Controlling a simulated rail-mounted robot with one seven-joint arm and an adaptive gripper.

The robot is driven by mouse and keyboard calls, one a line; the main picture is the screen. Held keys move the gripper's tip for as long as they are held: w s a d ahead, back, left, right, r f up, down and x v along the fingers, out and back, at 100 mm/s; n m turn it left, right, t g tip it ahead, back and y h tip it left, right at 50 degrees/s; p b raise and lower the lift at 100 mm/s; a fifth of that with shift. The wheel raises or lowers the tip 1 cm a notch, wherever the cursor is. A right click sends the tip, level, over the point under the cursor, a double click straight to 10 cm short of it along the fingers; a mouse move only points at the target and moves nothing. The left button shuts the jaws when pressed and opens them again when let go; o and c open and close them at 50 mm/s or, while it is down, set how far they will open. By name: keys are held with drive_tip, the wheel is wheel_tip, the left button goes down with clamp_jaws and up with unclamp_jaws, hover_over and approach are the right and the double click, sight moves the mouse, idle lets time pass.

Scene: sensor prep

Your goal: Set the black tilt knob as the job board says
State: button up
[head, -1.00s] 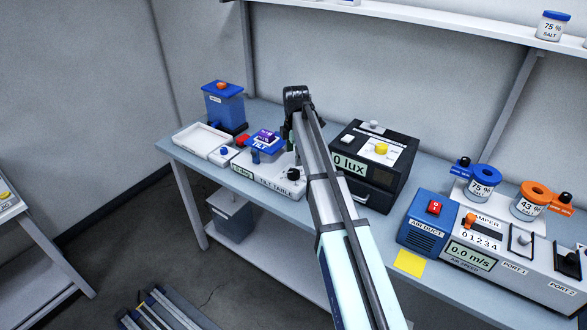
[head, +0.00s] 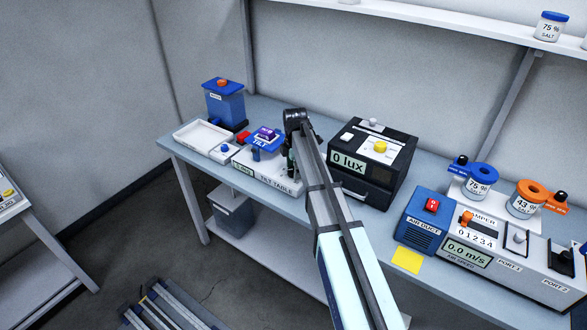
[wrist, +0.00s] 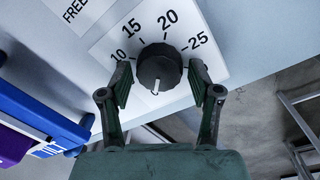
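The black tilt knob (wrist: 159,68) is in the middle of the wrist view, on a white dial marked 10, 15, 20 and 25. Its white pointer line is on the side facing my gripper, away from the numbers. My gripper (wrist: 161,82) is open, with one finger on each side of the knob and a gap visible on both sides. In the head view my gripper (head: 291,163) is at the right end of the tilt table (head: 268,181), and hides the knob. A small green display (head: 243,173) on the table front is too small to read. I see no job board.
A blue tilt plate (head: 267,145) with a purple block stands left of my gripper. The black lux box (head: 372,165) is close on the right. A white tray (head: 203,136) is at the far left, and the air duct unit (head: 422,222) farther right.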

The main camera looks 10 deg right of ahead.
drive_tip(key=c, duration=0.6)
